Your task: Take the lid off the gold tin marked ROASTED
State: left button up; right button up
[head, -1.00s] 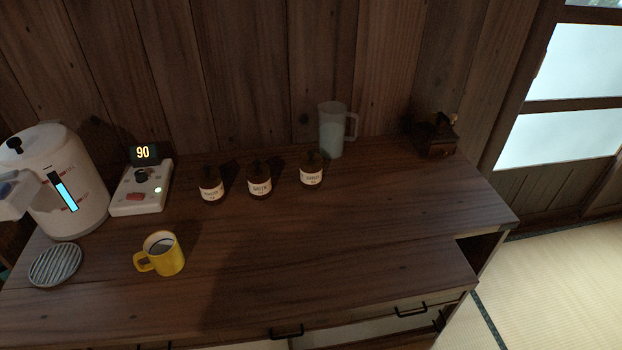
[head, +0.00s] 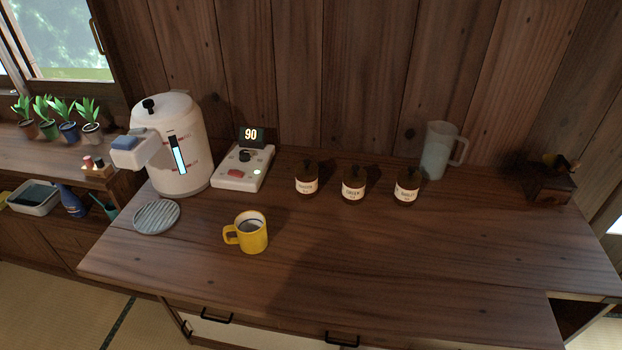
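Three small brown-gold tins with dark knobbed lids and white labels stand in a row on the wooden counter. The left tin (head: 306,180) has a small label that looks like ROASTED, though it is hard to read. The middle tin (head: 353,183) seems to read GREEN. The right tin (head: 407,187) seems to read BARLEY. All three are upright with their lids on. Neither of my grippers is in the head view.
On the counter (head: 400,260) are a white kettle dispenser (head: 180,150), a control box (head: 242,170) showing 90, a yellow mug (head: 252,232), a round slatted trivet (head: 156,216), a jug (head: 436,150) and a dark grinder (head: 550,182). Potted plants (head: 60,122) stand on a left shelf. The counter's front right is clear.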

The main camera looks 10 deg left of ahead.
aim_at(305, 168)
jog(key=j+z, duration=0.35)
jog(key=k+j+z, duration=0.15)
jog(key=j+z, duration=0.2)
jog(key=k+j+z, duration=0.15)
jog(key=j+z, duration=0.2)
